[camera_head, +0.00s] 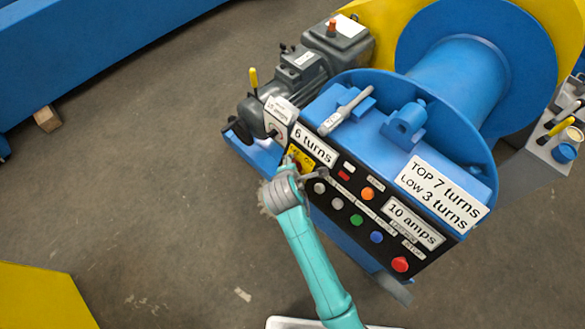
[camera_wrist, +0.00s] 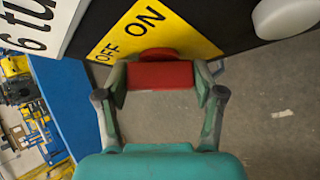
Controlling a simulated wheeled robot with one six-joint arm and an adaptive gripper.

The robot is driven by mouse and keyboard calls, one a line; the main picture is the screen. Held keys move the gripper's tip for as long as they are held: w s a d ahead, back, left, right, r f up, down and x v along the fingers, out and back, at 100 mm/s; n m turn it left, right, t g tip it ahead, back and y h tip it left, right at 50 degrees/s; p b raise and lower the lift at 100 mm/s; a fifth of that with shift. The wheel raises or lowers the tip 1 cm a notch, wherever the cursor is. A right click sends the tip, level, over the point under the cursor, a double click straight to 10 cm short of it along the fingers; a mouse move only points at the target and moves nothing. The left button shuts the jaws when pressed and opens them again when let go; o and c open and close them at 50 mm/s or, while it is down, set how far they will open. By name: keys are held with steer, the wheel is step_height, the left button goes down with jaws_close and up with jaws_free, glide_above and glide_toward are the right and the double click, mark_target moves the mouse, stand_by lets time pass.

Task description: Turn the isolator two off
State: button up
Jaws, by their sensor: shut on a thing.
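A yellow isolator plate (camera_head: 303,154) marked ON and OFF sits at the left end of the black control panel. It also shows in the wrist view (camera_wrist: 178,38), where a red isolator handle (camera_wrist: 160,76) stands out from its lower edge. My gripper (camera_wrist: 160,82) is shut on the red handle, with one finger on each side. The handle's bar lies roughly level across the wrist view. In the head view my gripper (camera_head: 300,174) covers the handle and part of the plate. I cannot read an isolator number.
The black panel (camera_head: 336,224) carries several coloured buttons, including a red one (camera_head: 399,264) and a white one (camera_wrist: 287,17) close right of my gripper. A "6 turns" label (camera_head: 314,145) is above the plate. Blue drum machinery (camera_head: 460,75) rises behind; open floor (camera_head: 150,220) lies left.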

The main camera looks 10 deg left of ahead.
steer(key=o, duration=1.1)
steer(key=shift+o, duration=0.2)
steer(key=v, duration=1.2)
steer(key=shift+d, duration=0.15)
